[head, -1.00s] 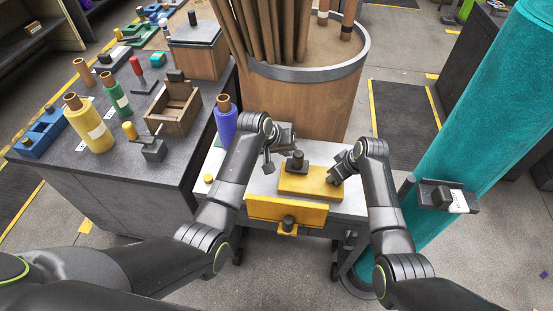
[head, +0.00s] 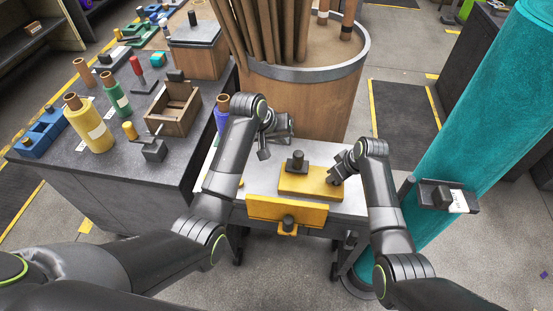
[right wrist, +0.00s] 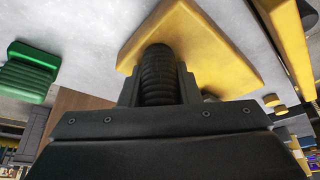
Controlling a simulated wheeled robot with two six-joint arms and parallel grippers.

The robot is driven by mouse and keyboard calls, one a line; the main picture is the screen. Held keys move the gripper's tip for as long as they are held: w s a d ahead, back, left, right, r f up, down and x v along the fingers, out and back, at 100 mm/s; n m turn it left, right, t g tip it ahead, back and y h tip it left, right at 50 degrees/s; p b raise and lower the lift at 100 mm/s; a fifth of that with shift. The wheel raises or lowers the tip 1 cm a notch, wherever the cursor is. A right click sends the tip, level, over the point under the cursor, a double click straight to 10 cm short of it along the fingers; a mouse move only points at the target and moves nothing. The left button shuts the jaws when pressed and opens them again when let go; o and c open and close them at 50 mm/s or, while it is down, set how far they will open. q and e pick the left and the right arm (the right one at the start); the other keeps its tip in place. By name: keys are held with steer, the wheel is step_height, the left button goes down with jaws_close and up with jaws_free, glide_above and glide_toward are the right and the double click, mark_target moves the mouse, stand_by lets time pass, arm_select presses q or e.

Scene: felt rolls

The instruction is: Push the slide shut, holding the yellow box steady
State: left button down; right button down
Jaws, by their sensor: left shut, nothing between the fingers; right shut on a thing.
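The yellow box (head: 318,181) sits on a small grey-topped stand, with a dark knob (head: 297,160) on top. Its slide (head: 285,209) shows as a yellow front panel with a dark knob (head: 288,223), on the near side. In the right wrist view, a yellow bar (right wrist: 283,35), apparently the slide, is apart from the box (right wrist: 195,45). My right gripper (head: 336,176) is shut on a dark ribbed grip (right wrist: 157,75) at the box's right end. My left gripper (head: 263,153) is shut and empty, left of and behind the box, apart from it.
A dark workbench (head: 170,180) at left holds rolls and an open wooden box (head: 174,112). A wooden drum (head: 300,105) of tubes stands behind the stand. A teal roll (head: 465,140) stands at right. A green ribbed block (right wrist: 27,72) shows in the right wrist view.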

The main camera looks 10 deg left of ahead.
stand_by(0.3)
jaws_free()
stand_by(0.6)
steer(key=shift+r, duration=0.1)
steer(key=shift+r+p, duration=1.4)
steer(key=shift+p, duration=0.55)
